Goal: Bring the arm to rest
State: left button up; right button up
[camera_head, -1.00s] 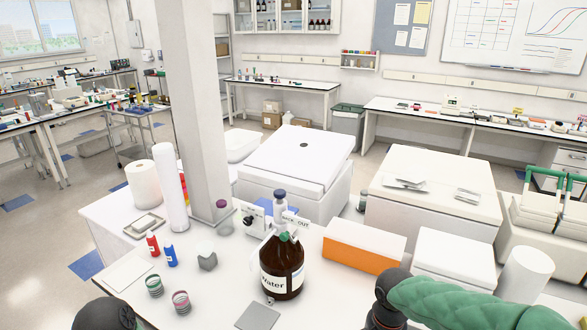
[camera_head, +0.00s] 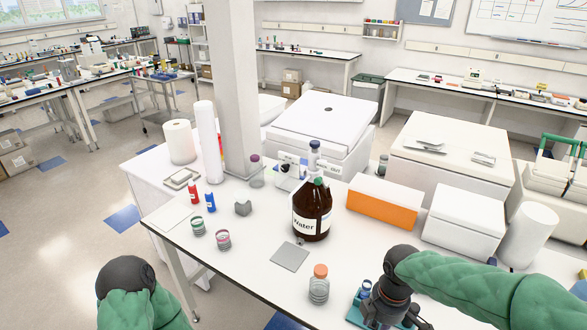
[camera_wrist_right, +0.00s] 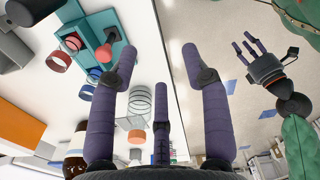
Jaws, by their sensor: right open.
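My right arm (camera_head: 455,275) comes in from the right in a green sleeve, its dark wrist over the table's front right part. Its fingers are hidden or blurred in the head view. In the right wrist view my right gripper (camera_wrist_right: 163,75) has its purple fingers spread, with nothing held between them. My left arm (camera_head: 135,295) shows at the lower left of the head view, its hand out of that frame. In the right wrist view my left gripper (camera_wrist_right: 256,48) is over the floor side, fingers apart and empty.
A clear jar with an orange cap (camera_head: 319,284) stands near the right wrist, beside a teal rack (camera_head: 357,308). A brown water bottle (camera_head: 312,213), an orange-sided box (camera_head: 384,203) and a grey square pad (camera_head: 290,257) are farther back. Open floor (camera_head: 75,270) lies left.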

jog(key=s+a+f+m+y, duration=0.1)
jog(key=s+a+f+m, duration=0.2)
jog(key=f+m, duration=0.3)
jog(key=s+a+f+m+y+b, duration=0.1)
jog(key=s+a+f+m, duration=0.3)
jog(key=f, duration=1.2)
jog(key=s+a+f+m+y+b, duration=0.1)
jog(key=s+a+f+m, duration=0.2)
jog(key=f+m, duration=0.4)
notch_tip(320, 180, down, 4)
jog(key=shift+s+a+m+y, duration=0.2)
jog(key=shift+s+m+y, duration=0.1)
jog(key=shift+s+m, duration=0.15)
